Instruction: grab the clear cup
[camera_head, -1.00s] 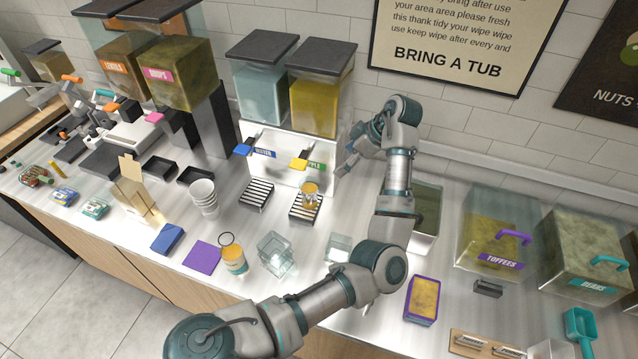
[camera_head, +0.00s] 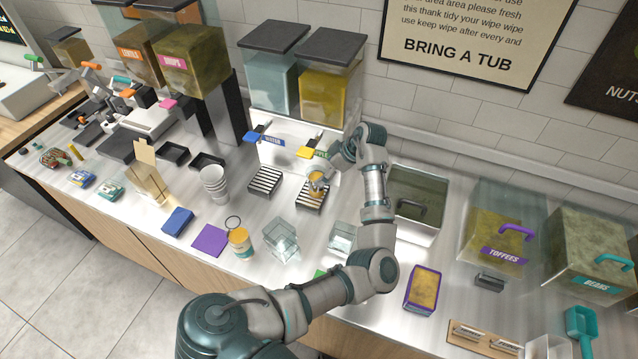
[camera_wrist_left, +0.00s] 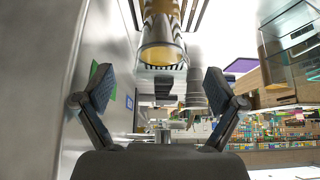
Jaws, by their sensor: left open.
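A clear cup (camera_head: 316,182) with amber contents stands upright on the right slatted drip tray (camera_head: 311,202), below the yellow-filled dispenser (camera_head: 325,97). In the left wrist view the clear cup (camera_wrist_left: 162,38) is at the top centre, just ahead of the fingertips. My left gripper (camera_head: 327,181) is close beside the cup, and its arm hides part of the area. In the left wrist view my left gripper (camera_wrist_left: 157,88) is open, its two fingers spread wide with nothing held between them. My right gripper is not in view.
A blue-filled dispenser (camera_head: 268,87) stands left of the yellow one. Stacked paper cups (camera_head: 214,185), an orange tub (camera_head: 240,243) and clear square containers (camera_head: 281,240) stand in front. Lidded bins (camera_head: 494,225) are at right. A purple-edged box (camera_head: 424,290) lies near my arm.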

